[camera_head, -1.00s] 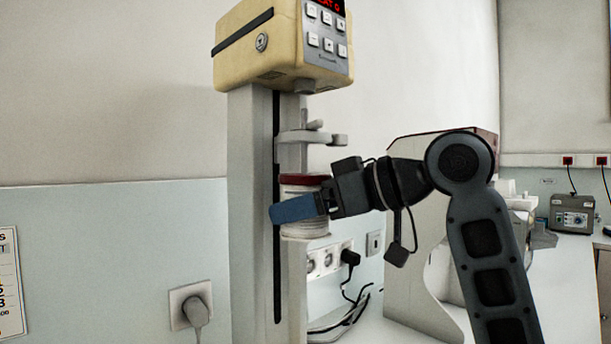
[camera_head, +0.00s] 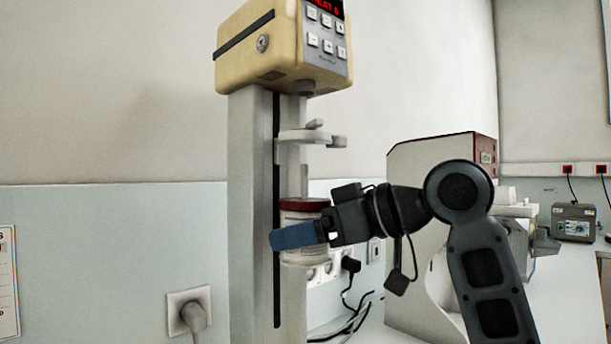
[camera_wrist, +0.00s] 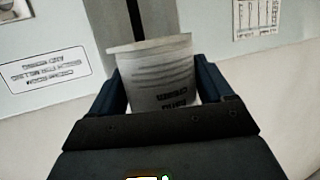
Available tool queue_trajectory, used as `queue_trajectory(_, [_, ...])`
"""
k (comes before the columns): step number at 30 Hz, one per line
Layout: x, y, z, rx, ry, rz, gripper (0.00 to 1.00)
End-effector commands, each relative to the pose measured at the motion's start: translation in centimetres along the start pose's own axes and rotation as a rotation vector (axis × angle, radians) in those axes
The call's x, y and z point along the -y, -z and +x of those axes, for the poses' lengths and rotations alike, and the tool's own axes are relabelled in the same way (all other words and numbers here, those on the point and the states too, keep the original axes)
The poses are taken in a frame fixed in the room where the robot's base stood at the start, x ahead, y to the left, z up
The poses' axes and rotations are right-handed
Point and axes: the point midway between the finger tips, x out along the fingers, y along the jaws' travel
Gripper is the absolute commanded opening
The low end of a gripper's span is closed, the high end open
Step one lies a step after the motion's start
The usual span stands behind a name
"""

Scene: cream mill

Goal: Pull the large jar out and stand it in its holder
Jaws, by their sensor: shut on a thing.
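The large jar (camera_head: 302,216) is white with a dark red lid and printed text. In the head view it stands about upright below the clamp arm of the cream mill (camera_head: 283,50). My gripper (camera_head: 300,236) is shut on the jar, with a blue finger across its front. In the wrist view the jar (camera_wrist: 157,72) sits between both fingers of my gripper (camera_wrist: 168,95). A thin shaft (camera_head: 304,178) shows between the clamp and the lid. The jar's inside is hidden. I cannot pick out the holder with certainty.
The clamp arm (camera_head: 310,138) juts out above the jar. Wall sockets and cables (camera_head: 345,325) lie behind and below it. A large white machine (camera_head: 425,160) stands to the right, behind my arm. A grey box (camera_head: 573,222) is on the far counter.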

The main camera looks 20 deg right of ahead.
Motion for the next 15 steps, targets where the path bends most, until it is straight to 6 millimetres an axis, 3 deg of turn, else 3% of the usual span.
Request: queue_trajectory(15, [0.0,-1.6,0.5,-0.001,0.000,0.000,0.44])
